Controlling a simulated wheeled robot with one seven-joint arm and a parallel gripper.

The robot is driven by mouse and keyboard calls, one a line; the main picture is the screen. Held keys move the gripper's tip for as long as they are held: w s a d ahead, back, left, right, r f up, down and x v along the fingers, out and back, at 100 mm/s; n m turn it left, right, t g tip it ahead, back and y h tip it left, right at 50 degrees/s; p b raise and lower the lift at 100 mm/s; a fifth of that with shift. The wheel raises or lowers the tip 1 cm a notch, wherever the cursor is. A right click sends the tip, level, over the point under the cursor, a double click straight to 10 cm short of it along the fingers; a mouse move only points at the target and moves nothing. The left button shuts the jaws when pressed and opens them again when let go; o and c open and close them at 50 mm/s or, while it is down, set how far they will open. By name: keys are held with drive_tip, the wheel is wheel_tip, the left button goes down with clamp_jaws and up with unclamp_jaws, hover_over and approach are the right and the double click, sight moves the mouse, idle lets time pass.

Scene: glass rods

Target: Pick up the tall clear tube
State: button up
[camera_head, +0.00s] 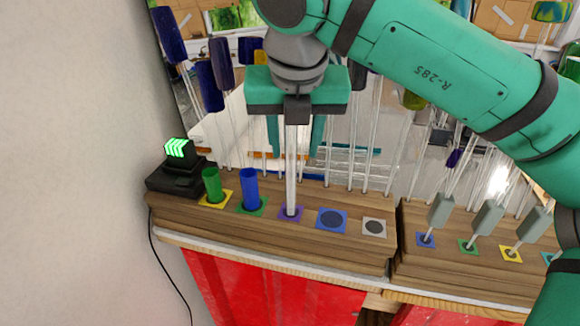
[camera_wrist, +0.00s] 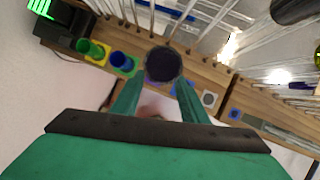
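The tall clear tube (camera_head: 291,170) stands upright on a purple square (camera_head: 290,213) in the wooden rack. It has a dark cap on top, which shows as a dark round disc (camera_wrist: 163,64) in the wrist view. My gripper (camera_head: 295,150) points down at the tube's upper part, its green fingers apart on the left and right of it. In the wrist view my gripper (camera_wrist: 160,90) has its fingertips close to the lower sides of the disc. I cannot tell whether the tube is fully between the fingers. I see no finger pressed on it.
A short green tube (camera_head: 211,185) and a short blue tube (camera_head: 249,188) stand left of the clear tube. A blue square (camera_head: 331,219) and a grey square (camera_head: 374,227) to its right are empty. Thin glass rods crowd behind. A black device (camera_head: 172,180) stands at the left end.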

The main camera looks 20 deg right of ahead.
sight(291, 161)
drive_tip(key=shift+a+x, duration=0.15)
drive_tip(key=shift+x, duration=1.25)
drive_tip(key=shift+a+x, duration=0.2)
drive_tip(key=shift+x, duration=1.15)
drive_tip(key=shift+c, duration=0.6)
clamp_jaws()
